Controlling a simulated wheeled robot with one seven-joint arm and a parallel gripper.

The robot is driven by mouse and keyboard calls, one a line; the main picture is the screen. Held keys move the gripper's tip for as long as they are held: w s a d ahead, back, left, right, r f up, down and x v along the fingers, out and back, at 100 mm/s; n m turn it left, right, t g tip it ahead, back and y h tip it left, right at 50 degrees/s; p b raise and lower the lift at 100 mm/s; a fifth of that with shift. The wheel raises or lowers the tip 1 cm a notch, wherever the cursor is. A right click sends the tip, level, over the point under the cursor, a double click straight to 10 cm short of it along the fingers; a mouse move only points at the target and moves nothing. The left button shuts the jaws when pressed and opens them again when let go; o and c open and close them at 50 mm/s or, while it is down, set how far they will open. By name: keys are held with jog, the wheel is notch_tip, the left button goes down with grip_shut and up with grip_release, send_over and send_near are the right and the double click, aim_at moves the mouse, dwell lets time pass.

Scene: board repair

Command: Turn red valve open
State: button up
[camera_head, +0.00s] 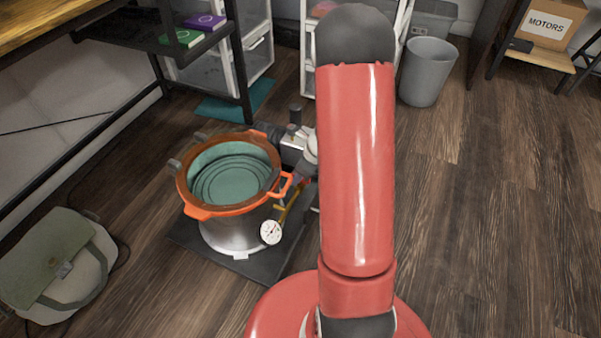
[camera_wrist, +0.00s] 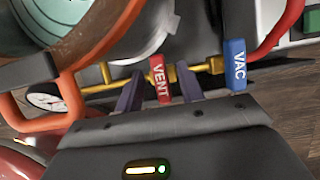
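The red valve handle (camera_wrist: 160,80), lettered VENT, shows in the wrist view. It lies crosswise to the brass pipe (camera_wrist: 203,67) there. My gripper (camera_wrist: 159,72) is open, with one dark finger to the left of the red handle and one to the right. Gaps show between the fingers and the handle, and nothing is held. In the head view my red arm hides most of this area, and I cannot make out the red handle.
A blue handle lettered VAC (camera_wrist: 236,66) is just right of my gripper. An orange-rimmed pot (camera_head: 190,203) with a dial gauge (camera_head: 271,232) stands on a dark mat (camera_head: 190,236). A bag (camera_head: 60,268) lies left.

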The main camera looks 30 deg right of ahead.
grip_shut()
jog(key=shift+n, duration=0.4)
jog(key=n+g+y+p, duration=0.1)
jog(key=n, duration=0.2)
jog(key=shift+r+n+p, duration=0.1)
jog(key=shift+n+p, duration=0.2)
jog(key=n+g, duration=0.1)
jog(key=n, duration=0.1)
jog(key=n+p, duration=0.1)
jog(key=n, duration=0.1)
jog(key=shift+n+g+y, duration=0.3)
jog(key=shift+g+y, duration=0.1)
jog(key=n+g+p, duration=0.1)
jog(key=n, duration=0.3)
jog(key=shift+n+g, duration=0.3)
jog(key=shift+g, duration=0.1)
jog(key=shift+n+g+h+p, duration=0.45)
jog(key=shift+n+g, duration=0.35)
jog(key=shift+n, duration=1.3)
